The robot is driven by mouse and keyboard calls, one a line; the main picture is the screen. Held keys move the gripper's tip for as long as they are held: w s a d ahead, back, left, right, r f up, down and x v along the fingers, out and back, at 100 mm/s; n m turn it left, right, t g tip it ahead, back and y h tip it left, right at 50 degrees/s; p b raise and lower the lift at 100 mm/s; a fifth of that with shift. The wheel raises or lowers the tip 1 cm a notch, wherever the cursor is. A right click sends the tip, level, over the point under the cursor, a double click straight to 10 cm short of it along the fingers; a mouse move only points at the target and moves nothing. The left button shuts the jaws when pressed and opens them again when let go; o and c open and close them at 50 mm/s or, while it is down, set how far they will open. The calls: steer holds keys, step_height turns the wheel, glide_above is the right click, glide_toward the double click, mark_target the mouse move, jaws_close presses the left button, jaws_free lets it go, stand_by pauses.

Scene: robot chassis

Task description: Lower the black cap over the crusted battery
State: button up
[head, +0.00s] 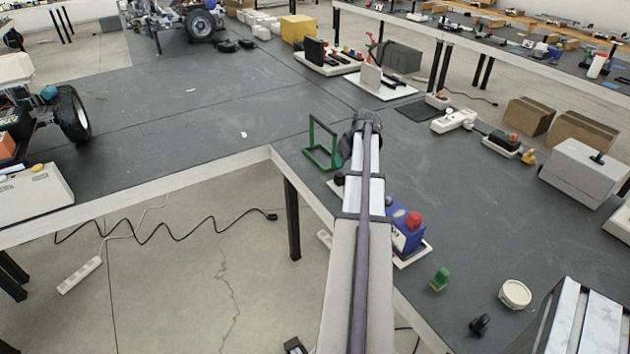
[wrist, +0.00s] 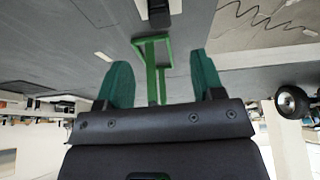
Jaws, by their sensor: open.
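My gripper (wrist: 158,60) shows two green fingers in the wrist view, wide apart. A green frame (wrist: 155,47) appears between them, apparently beyond the fingertips; nothing is gripped. In the head view the green frame (head: 310,148) stands on the dark table, left of my arm's end. A blue box with a red knob (head: 408,229) sits on a white board right of my arm, partly hidden by it; I cannot tell whether it is the crusted battery. A small black piece (head: 480,325) stands at the front right; I cannot confirm it is the cap. A black block (wrist: 158,14) shows at the wrist view's top edge.
A green piece (head: 440,279) and a round white dish (head: 515,294) stand at the front right. A grey box (head: 585,172) and cardboard boxes (head: 528,116) are further right. The table's edge drops to the floor at left.

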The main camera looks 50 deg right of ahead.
mark_target(340, 175)
steer(key=b+x, duration=0.5)
steer(key=shift+s+f, duration=0.15)
steer(key=shift+f, duration=0.15)
steer(key=shift+w+f+b, duration=0.2)
steer(key=shift+f+b, duration=0.05)
steer(key=shift+b, duration=0.1)
steer(key=shift+r, duration=0.15)
steer(key=b+x, duration=0.4)
steer(key=x, duration=0.1)
steer(key=shift+f+b, duration=0.2)
steer(key=shift+b, duration=0.15)
steer(key=shift+w+r, duration=0.1)
steer(key=shift+r, duration=0.15)
steer(key=shift+c, duration=0.2)
steer(key=c, duration=1)
steer(key=shift+o, duration=0.2)
steer(key=shift+p, duration=0.3)
